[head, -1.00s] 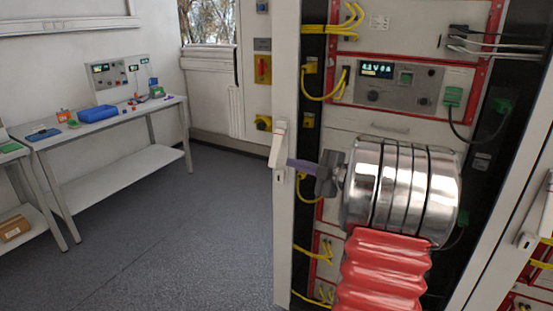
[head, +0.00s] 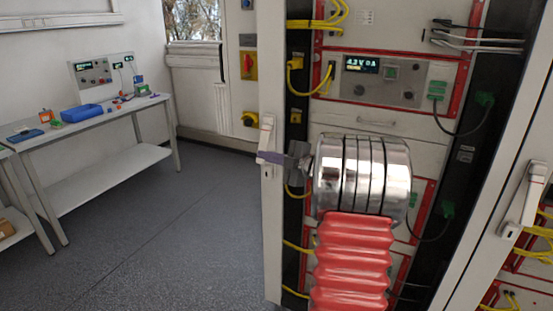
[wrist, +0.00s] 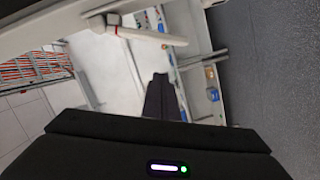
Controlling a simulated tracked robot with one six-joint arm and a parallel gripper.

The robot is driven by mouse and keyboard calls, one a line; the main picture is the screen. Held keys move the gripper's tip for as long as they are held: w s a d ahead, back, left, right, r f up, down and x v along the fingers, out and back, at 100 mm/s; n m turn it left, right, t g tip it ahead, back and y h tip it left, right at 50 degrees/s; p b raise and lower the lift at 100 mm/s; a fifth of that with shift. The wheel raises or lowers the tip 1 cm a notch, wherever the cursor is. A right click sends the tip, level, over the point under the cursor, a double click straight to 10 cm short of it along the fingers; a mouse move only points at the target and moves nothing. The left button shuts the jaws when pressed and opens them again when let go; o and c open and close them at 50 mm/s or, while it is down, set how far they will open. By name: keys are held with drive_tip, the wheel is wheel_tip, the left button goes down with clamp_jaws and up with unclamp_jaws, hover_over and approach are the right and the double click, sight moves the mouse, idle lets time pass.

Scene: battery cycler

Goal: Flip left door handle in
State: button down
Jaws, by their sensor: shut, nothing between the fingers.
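The left door handle (head: 267,133) is a white lever on the edge of the open left cabinet door (head: 272,215). In the wrist view the handle (wrist: 145,35) stands at an angle to the pale door edge and has a small red mark. In the wrist view the dark fingers (wrist: 161,82) end just below the handle in the picture, with a gap between. I cannot tell whether they touch.
Rack units with yellow cables (head: 310,25) fill the cabinet behind my arm. A second white handle (head: 527,200) is on the door at the right. A workbench (head: 110,112) with a blue box (head: 82,112) stands at the left. The floor (head: 180,225) between is clear.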

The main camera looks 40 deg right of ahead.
sight(263, 144)
drive_tip(key=shift+w+d+f, duration=0.35)
drive_tip(key=shift+w+d, duration=0.15)
drive_tip(key=shift+w, duration=0.2)
drive_tip(key=shift+w+d+f, duration=0.3)
drive_tip(key=shift+w+d, duration=0.2)
drive_tip(key=shift+w, duration=0.15)
drive_tip(key=shift+w+d+f, duration=0.35)
drive_tip(key=shift+w+d, duration=0.15)
drive_tip(key=shift+w, duration=0.2)
drive_tip(key=shift+d, duration=0.1)
